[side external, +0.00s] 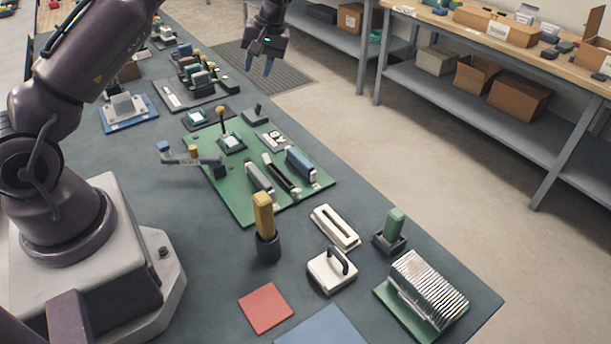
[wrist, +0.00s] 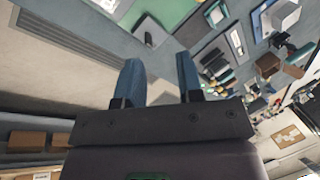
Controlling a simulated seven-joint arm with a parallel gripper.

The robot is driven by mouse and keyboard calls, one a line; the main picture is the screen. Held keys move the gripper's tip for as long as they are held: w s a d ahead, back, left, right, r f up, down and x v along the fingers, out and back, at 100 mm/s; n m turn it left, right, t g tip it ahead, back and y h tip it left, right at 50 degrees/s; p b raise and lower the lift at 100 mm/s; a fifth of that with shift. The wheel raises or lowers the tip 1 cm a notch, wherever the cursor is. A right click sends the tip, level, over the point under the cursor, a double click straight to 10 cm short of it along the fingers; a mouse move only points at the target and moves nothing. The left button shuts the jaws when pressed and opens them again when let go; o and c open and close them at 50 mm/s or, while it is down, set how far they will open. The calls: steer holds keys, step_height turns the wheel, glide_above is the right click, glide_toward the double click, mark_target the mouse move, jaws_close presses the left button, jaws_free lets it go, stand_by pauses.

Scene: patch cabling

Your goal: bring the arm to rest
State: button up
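My gripper (side external: 260,66) is raised at the top middle of the side external view, above the far right edge of the bench. Its two blue fingers point down and stand apart with nothing between them. In the wrist view my gripper (wrist: 160,80) also shows its fingers spread and empty. The fingers touch nothing that I can see. The green board (side external: 235,195) with several dark modules lies on the bench below and nearer the camera.
The dark bench (side external: 200,270) holds a yellow-handled tool (side external: 264,215), a finned metal block (side external: 428,287), a white slotted block (side external: 335,228) and a red square (side external: 265,307). A dark module rack (side external: 198,90) stands farther back. Shelving (side external: 470,100) stands right, across open floor.

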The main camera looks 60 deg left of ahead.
steer(key=s+d+r+m+t+h, duration=0.1)
steer(key=s+d+r+m+t, duration=0.3)
steer(key=s+d+r, duration=0.4)
steer(key=s+d+r+m+t+h, duration=0.1)
steer(key=s+d+r+m+t, duration=0.3)
steer(key=s+d, duration=1.2)
step_height(320, 180, up, 5)
steer(key=d+m, duration=0.1)
steer(key=m, duration=0.2)
steer(key=shift+m+h, duration=0.3)
